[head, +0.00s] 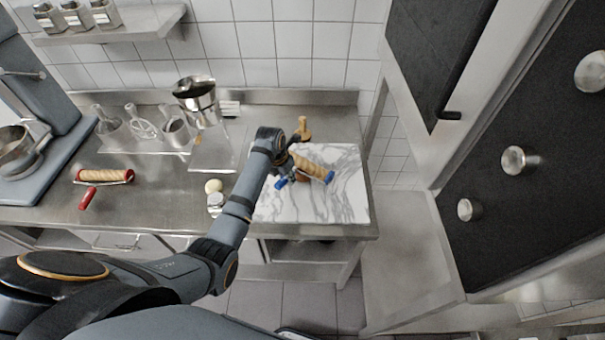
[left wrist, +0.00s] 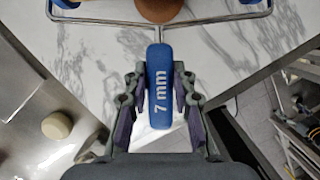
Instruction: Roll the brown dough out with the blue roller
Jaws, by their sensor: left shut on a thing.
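The blue roller has a wooden barrel (head: 309,164), blue end caps and a wire frame. Its blue handle, marked 7 mm (left wrist: 160,72), is between the fingers of my left gripper (left wrist: 159,100), which is shut on it. In the head view my left gripper (head: 287,177) is over the left part of the marble board (head: 345,205). The brown dough (left wrist: 158,9) shows partly at the top of the left wrist view, just beyond the wire frame. In the head view most of it is hidden by the roller. My right gripper is not in view.
A red-handled roller (head: 104,176) lies on the steel counter at the left. A pale ball (head: 213,186) and a small jar (head: 215,203) stand left of the board. A wooden tool (head: 303,129) stands behind it. The board's right part is clear.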

